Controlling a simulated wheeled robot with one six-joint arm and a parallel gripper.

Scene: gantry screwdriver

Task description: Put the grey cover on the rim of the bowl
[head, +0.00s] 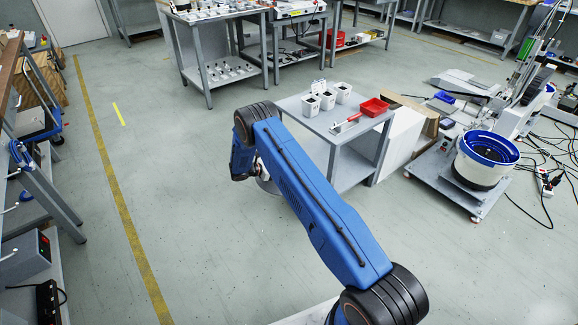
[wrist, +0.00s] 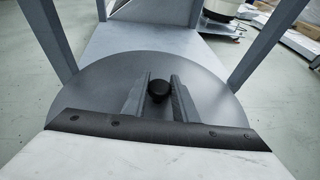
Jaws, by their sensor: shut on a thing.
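The grey cover (wrist: 95,88) is a round flat disc with a black knob (wrist: 159,88) in its middle. My gripper (wrist: 159,97) is shut on the cover, with its two fingers on either side of the knob. In the head view only a sliver of the cover (head: 268,186) shows beside my blue arm, and my gripper is hidden there. The bowl (head: 488,150) is white with a blue rim and stands on a low grey base at the right, well apart from the cover. Part of the bowl (wrist: 222,8) shows at the top of the wrist view.
A grey table (head: 318,121) near my arm's end carries white containers (head: 321,97), a red bin (head: 374,107) and a red-handled tool (head: 345,122). Its legs frame the cover in the wrist view. Cables (head: 545,180) lie right of the bowl. The floor in front is clear.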

